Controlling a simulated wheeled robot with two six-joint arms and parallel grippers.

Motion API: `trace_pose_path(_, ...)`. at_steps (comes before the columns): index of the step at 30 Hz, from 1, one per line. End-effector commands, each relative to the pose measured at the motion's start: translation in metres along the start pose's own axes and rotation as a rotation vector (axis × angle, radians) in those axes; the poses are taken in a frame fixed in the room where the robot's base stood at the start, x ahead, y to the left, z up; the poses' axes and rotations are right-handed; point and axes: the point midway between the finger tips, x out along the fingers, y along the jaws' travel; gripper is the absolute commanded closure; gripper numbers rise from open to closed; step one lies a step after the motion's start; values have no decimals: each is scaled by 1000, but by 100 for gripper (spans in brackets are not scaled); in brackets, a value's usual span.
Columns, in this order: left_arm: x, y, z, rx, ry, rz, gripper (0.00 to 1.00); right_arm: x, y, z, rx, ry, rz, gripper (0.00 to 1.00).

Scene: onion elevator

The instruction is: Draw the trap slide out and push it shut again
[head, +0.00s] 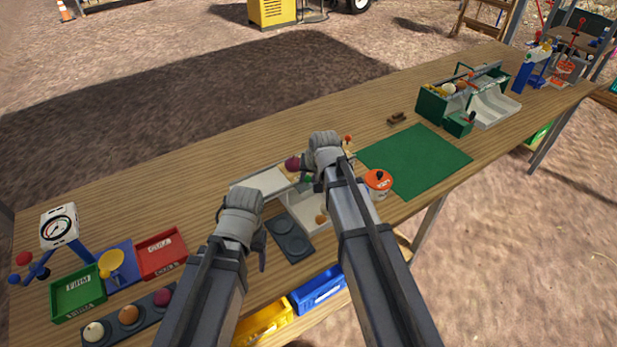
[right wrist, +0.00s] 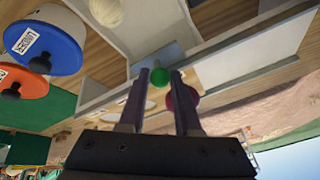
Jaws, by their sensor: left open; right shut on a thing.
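The white bin (head: 305,210) of the trap stands near the middle of the table, partly hidden by my right arm. A green knob (head: 309,180) shows on it; I take it to be the trap slide's handle. In the right wrist view the green knob (right wrist: 158,77) sits between the fingertips of my right gripper (right wrist: 161,80), in front of a pale wall (right wrist: 240,60). My right gripper (head: 311,187) is shut on it. How far the slide is drawn cannot be told. My left gripper (head: 262,245) is open and empty, left of the bin.
A dark red onion (head: 293,163) lies just behind the knob. An orange-lidded pot (head: 379,180) and a green mat (head: 420,160) are to the right. Green (head: 78,292) and red (head: 161,254) trays stand left. The back left table is clear.

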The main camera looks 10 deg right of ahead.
Motion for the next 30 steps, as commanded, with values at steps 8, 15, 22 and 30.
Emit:
trace_pose_path(8,0,0,0,0,0,0,33,-3,3,5,0,0,0,100)
trace_pose_path(15,0,0,0,0,0,0,33,-8,11,15,1,0,0,100)
trace_pose_path(22,0,0,0,0,0,0,33,-14,18,25,1,0,0,100)
trace_pose_path(30,0,0,0,0,0,0,33,-20,27,36,1,0,0,100)
